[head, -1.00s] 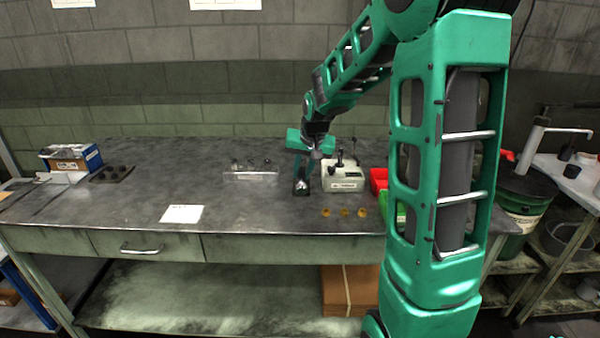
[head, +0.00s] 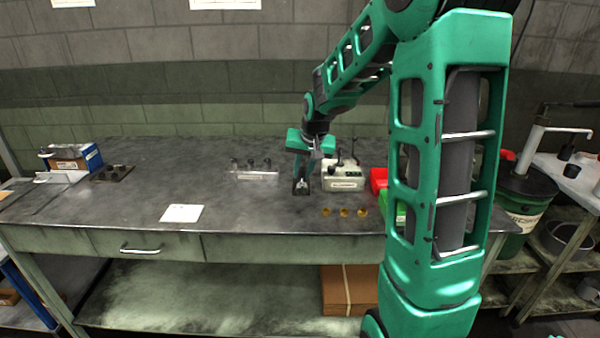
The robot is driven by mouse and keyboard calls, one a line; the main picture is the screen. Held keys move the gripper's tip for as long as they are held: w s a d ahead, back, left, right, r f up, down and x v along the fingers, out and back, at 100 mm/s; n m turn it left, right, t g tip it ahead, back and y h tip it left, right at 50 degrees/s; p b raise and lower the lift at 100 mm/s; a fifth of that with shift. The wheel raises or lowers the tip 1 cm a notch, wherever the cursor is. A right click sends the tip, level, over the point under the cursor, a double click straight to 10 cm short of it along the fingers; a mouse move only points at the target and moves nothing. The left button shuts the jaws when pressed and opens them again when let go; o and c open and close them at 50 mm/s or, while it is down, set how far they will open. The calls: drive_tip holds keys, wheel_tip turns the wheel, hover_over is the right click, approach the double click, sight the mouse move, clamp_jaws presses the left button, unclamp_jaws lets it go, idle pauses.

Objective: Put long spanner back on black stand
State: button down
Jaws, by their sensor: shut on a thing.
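My gripper (head: 302,178) reaches down low over the bench, just left of a pale machine box. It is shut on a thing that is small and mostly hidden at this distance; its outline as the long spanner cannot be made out. A small dark object (head: 301,188) shows right at the fingertips, close to the bench top; I cannot tell whether it is part of the gripper, the held thing or a stand. A flat black stand-like plate (head: 112,173) with several dark round features lies at the left of the bench, well away from my gripper.
The pale box (head: 343,182) has dark upright parts on top. Several brass-coloured rings (head: 343,212) lie in front of it. A red bin (head: 379,181) is at right. A clear rack (head: 255,176) with dark-topped pieces stands left. A white paper (head: 181,213) lies on otherwise free bench.

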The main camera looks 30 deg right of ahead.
drive_tip(key=shift+f, duration=1.4)
idle(0.4)
drive_tip(key=c, duration=1.5)
unclamp_jaws()
drive_tip(key=v, duration=1)
drive_tip(key=shift+s+r, duration=0.1)
drive_tip(key=shift+r, duration=0.2)
